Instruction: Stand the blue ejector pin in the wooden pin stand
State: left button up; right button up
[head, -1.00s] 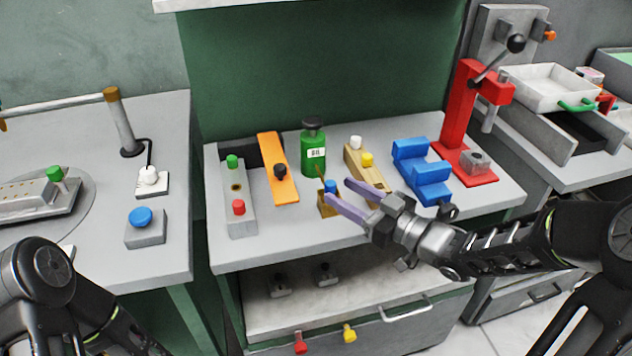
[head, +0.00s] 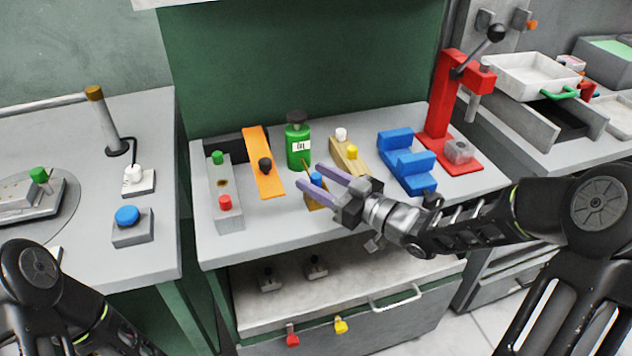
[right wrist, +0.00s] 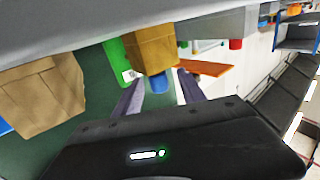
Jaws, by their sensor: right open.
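The blue ejector pin (head: 316,179) stands with its blue head up in a small brown block (head: 313,199) near the front middle of the bench. The wooden pin stand (head: 346,158), a light tan block, is just behind and to the right, with a white and a yellow pin head on it. My right gripper (head: 310,176) is open, its purple fingers on either side of the blue head. In the right wrist view the blue head (right wrist: 157,84) shows between the open fingers; I cannot tell whether they touch it. My left gripper is out of view.
The green oil bottle (head: 299,146) stands close behind the fingers. An orange bar (head: 262,165) and a grey block with green and red buttons (head: 226,190) are to the left. Blue blocks (head: 405,165) and the red press (head: 444,105) are to the right.

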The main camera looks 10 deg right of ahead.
aim_at(311, 176)
jog(key=x, duration=0.3)
jog(key=shift+w+a+f, duration=0.1)
jog(key=shift+w+a, duration=0.1)
jog(key=shift+w, duration=0.05)
jog(key=shift+c, duration=0.3)
grip_shut()
dwell(0.3)
